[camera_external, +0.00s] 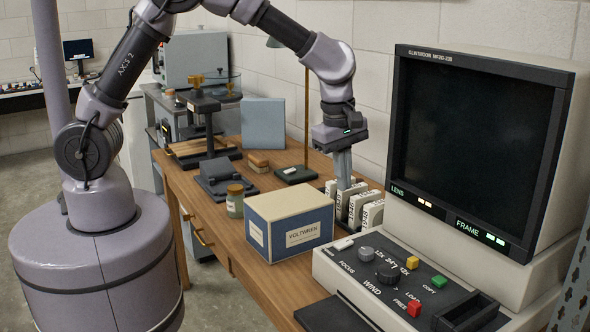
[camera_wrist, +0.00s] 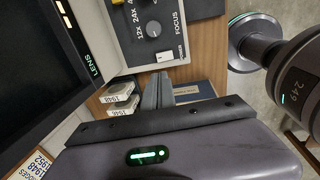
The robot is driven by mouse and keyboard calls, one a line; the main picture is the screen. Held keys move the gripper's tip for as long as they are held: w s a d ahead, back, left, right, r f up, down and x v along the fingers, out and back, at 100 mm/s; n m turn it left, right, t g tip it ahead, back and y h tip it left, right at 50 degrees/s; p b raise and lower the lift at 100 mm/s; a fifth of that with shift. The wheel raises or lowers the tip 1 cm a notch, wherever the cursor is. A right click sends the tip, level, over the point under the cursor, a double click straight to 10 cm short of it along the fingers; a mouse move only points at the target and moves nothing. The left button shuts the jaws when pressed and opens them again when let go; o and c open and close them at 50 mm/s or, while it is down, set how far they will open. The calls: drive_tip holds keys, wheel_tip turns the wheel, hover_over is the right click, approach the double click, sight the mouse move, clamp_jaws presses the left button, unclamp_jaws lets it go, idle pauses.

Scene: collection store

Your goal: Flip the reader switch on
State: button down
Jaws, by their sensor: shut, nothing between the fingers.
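The reader (camera_external: 470,150) stands at the right with a dark screen; its lens and frame indicator lights glow. Its control panel (camera_external: 345,268) carries a small pale switch (camera_external: 343,244) at the back left corner, near the focus knob. The switch also shows in the wrist view (camera_wrist: 166,56), but I cannot tell its position. My gripper (camera_external: 343,178) points down above the small film boxes, behind the panel and apart from the switch. Its fingers are shut and empty. In the wrist view the shut fingers (camera_wrist: 157,88) lie below the switch in the picture.
Labelled white film boxes (camera_external: 365,208) stand close by my fingers. A blue and cream carton (camera_external: 291,224) sits left of the panel, with a jar (camera_external: 235,201) behind it. A lamp base (camera_external: 295,174) stands farther back. The panel also bears knobs and coloured buttons (camera_external: 414,308).

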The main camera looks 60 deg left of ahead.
sight(348, 241)
drive_tip(key=f+b, duration=0.2)
drive_tip(key=f, duration=0.2)
drive_tip(key=w+f+b, duration=0.1)
drive_tip(key=f+b, duration=0.1)
drive_tip(key=f, duration=0.3)
drive_tip(key=w+f+b, duration=0.1)
drive_tip(key=f+b, duration=0.1)
drive_tip(key=f, duration=0.2)
drive_tip(key=shift+f, duration=0.3)
